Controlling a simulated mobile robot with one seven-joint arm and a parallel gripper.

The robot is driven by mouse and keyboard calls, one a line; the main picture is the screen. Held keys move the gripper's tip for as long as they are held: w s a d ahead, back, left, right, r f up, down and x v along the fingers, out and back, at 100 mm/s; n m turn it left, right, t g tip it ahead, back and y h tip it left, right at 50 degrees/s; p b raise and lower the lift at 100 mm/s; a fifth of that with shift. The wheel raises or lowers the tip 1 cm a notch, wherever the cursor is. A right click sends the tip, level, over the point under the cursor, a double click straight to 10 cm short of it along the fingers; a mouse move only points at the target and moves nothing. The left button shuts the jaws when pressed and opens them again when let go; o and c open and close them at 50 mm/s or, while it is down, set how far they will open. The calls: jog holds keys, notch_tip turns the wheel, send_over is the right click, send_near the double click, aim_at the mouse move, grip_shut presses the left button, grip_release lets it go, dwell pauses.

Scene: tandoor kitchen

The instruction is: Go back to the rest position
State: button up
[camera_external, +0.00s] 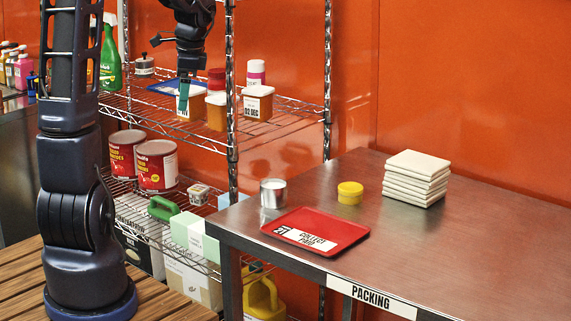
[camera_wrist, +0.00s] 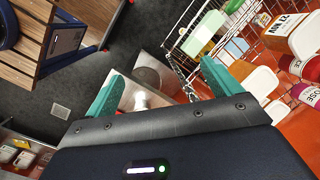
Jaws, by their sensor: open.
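My gripper (camera_external: 184,97) hangs from my arm in front of the upper shelf of the wire rack, fingers pointing down, beside the orange tubs with white lids. In the wrist view my gripper (camera_wrist: 158,88) has its two green fingers wide apart with nothing held between them. Beyond the fingers, the wrist view shows the floor, part of a metal surface and the rack.
The wire rack (camera_external: 280,104) holds an orange tub (camera_external: 257,104), red cans (camera_external: 157,165) and bottles close to my gripper. The steel packing table (camera_external: 420,250) carries a red tray (camera_external: 316,231), a metal cup (camera_external: 272,193), a yellow tub (camera_external: 350,193) and stacked boxes (camera_external: 416,178).

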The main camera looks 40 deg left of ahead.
jog(key=s+d+r+n+t, duration=0.1)
jog(key=s+d+r+n, duration=0.1)
jog(key=s+d+r, duration=0.3)
jog(key=s+d+r+n+t, duration=0.1)
jog(key=s+d+r+n, duration=0.15)
jog(key=s+d, duration=0.4)
jog(key=s+d+r+n+t+h, duration=0.1)
jog(key=s+d+n+t+h, duration=0.1)
jog(key=s+d, duration=0.8)
jog(key=shift+s+r+n+t, duration=0.2)
jog(key=shift+s+n+t, duration=0.5)
jog(key=shift+s, duration=0.3)
